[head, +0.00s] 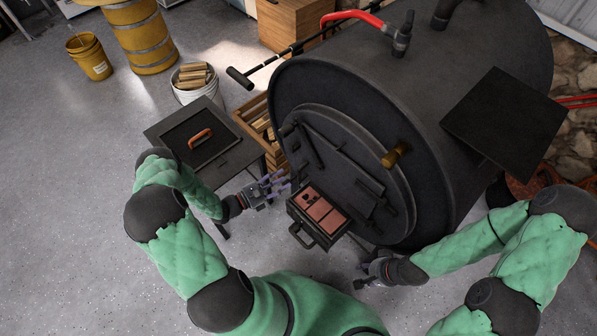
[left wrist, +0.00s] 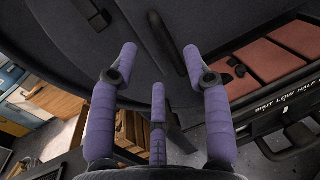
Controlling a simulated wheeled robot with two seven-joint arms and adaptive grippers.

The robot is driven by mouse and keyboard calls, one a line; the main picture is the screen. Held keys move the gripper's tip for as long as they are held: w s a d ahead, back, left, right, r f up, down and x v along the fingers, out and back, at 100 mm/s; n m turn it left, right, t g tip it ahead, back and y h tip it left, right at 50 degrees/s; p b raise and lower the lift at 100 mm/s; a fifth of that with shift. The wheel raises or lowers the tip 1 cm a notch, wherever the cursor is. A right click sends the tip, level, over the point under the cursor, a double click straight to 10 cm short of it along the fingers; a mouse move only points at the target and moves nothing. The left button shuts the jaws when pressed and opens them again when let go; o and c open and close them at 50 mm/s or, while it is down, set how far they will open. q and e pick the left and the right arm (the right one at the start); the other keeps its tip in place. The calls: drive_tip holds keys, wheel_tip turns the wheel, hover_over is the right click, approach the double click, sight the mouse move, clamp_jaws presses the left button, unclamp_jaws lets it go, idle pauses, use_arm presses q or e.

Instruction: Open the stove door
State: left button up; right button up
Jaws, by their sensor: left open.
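The barrel stove (head: 430,85) is a large dark drum lying on its side. Its round front door (head: 345,140) looks closed and carries a brass-coloured knob (head: 396,155) at its upper right. A dark bar (head: 311,148) sits on the left of the door face; a dark bar (left wrist: 167,42) also shows in the left wrist view, beyond the fingertips. My left gripper (head: 280,182) is open, its purple fingers empty and spread (left wrist: 162,65), near the door's lower left. My right gripper (head: 366,277) is low in front of the stove; its fingers are too small to read.
An ash tray (head: 318,212) with red bricks (left wrist: 265,62) juts out below the door, right of my left gripper. A small dark side table (head: 190,142) stands left of the stove. A dark shelf (head: 505,115) sticks out at right. Open floor lies to the left.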

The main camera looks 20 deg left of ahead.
sight(299, 170)
use_arm(q)
drive_tip(key=b+x, duration=0.1)
drive_tip(key=x, duration=0.6)
drive_tip(key=shift+w+d+b, duration=0.25)
drive_tip(key=shift+w+b, duration=0.1)
clamp_jaws()
drive_tip(key=shift+s+f, duration=0.1)
drive_tip(key=shift+s, duration=0.05)
